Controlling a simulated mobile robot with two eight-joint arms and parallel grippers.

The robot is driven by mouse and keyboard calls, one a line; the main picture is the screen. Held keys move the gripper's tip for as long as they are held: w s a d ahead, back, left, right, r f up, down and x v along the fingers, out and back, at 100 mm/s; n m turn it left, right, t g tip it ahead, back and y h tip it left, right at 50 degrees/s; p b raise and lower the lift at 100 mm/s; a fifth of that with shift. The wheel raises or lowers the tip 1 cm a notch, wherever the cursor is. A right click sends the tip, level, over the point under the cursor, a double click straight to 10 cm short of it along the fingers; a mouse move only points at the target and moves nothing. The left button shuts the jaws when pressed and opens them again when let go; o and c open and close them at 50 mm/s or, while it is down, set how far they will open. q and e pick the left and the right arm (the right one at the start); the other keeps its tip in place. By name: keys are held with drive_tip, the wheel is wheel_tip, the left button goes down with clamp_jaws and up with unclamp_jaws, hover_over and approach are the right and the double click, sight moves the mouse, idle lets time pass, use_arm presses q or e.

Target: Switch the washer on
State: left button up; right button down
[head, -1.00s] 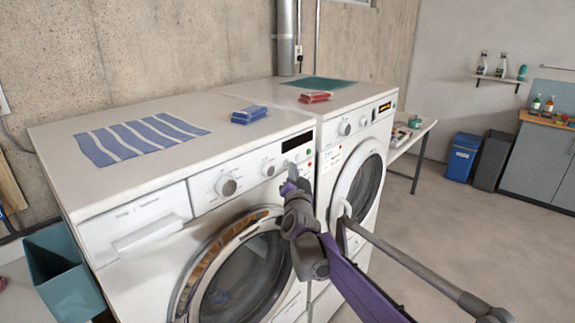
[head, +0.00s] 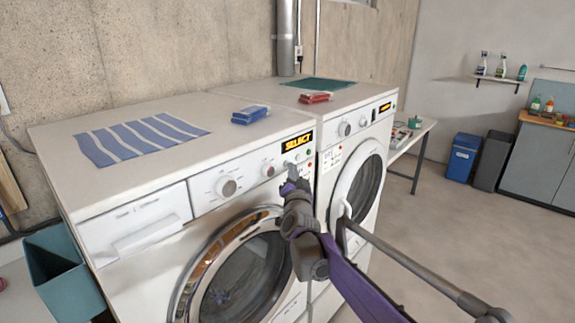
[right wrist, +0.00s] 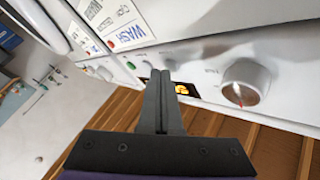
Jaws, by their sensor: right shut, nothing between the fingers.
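The washer (head: 150,262) is the left of two white front-loaders, and its door is closed. Its display (head: 297,142) is lit and reads SELECT in yellow. A WASH label (right wrist: 125,30) shows in the right wrist view. My right gripper (head: 292,172) is shut and empty, its tips close to the panel just below the display. In the right wrist view the gripper (right wrist: 160,78) partly covers the display; I cannot tell whether it touches. My left gripper is not seen.
A second white machine (head: 355,130) stands right of the washer. A striped cloth (head: 140,137) and a blue packet (head: 250,115) lie on the washer; a red packet (head: 315,97) lies on the other machine. A teal bin (head: 65,275) stands left. Open floor lies to the right.

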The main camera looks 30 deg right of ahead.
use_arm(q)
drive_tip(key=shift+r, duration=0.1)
use_arm(e)
drive_tip(key=shift+s+d, duration=0.15)
drive_tip(key=shift+s, duration=0.15)
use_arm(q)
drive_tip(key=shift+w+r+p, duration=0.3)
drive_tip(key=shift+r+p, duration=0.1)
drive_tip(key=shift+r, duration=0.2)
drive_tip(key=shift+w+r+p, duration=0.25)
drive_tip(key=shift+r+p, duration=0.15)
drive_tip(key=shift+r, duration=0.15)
use_arm(e)
drive_tip(key=s, duration=0.1)
drive_tip(key=s+d, duration=0.1)
drive_tip(key=s, duration=0.1)
drive_tip(key=s+d, duration=0.1)
drive_tip(key=s, duration=0.1)
drive_tip(key=shift+s+d, duration=0.15)
drive_tip(key=shift+s, duration=0.1)
